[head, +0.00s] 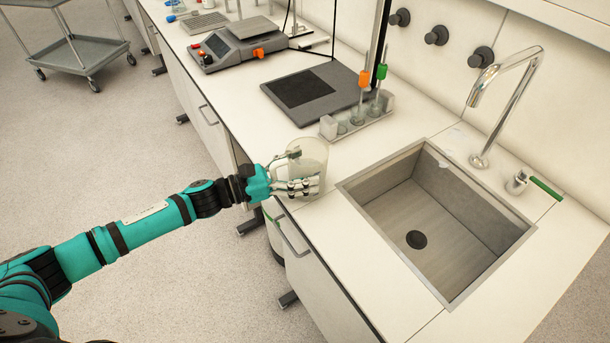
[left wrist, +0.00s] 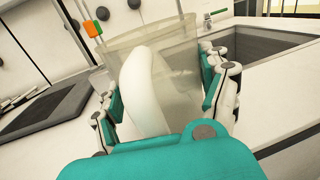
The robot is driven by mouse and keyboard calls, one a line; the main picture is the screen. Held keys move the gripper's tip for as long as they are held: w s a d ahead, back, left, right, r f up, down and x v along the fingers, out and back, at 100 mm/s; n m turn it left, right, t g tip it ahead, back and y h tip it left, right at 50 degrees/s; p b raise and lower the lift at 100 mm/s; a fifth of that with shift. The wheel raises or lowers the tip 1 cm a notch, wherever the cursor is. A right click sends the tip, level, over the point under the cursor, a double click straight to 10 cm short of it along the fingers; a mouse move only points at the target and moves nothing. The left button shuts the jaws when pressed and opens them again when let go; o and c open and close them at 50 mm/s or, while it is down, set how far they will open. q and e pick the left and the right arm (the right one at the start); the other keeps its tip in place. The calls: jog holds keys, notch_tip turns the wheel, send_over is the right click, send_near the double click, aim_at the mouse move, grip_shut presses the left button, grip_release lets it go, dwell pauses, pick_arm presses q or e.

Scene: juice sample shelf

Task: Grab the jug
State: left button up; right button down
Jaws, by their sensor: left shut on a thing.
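The jug (head: 308,155) is a clear, see-through vessel standing on the white counter, left of the sink. In the left wrist view the jug (left wrist: 180,50) fills the space between the fingers, with its pale curved handle (left wrist: 146,92) facing the palm. My left gripper (head: 298,187) reaches in from the left at the counter's front edge and is shut on the jug, with fingers on either side of it. The jug's base is partly hidden by the fingers. My right gripper is in neither view.
A metal sink (head: 440,215) is sunk into the counter (head: 330,225) on the right, with a tall faucet (head: 500,90) behind it. A rack (head: 358,120) with orange- and green-topped items stands just behind the jug. A dark flat plate (head: 310,92) and a balance (head: 235,45) lie further back.

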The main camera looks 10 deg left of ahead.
pick_arm(q)
jog(key=shift+r, duration=0.15)
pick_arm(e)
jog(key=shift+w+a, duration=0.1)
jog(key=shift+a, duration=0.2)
pick_arm(q)
jog(key=shift+r, duration=0.1)
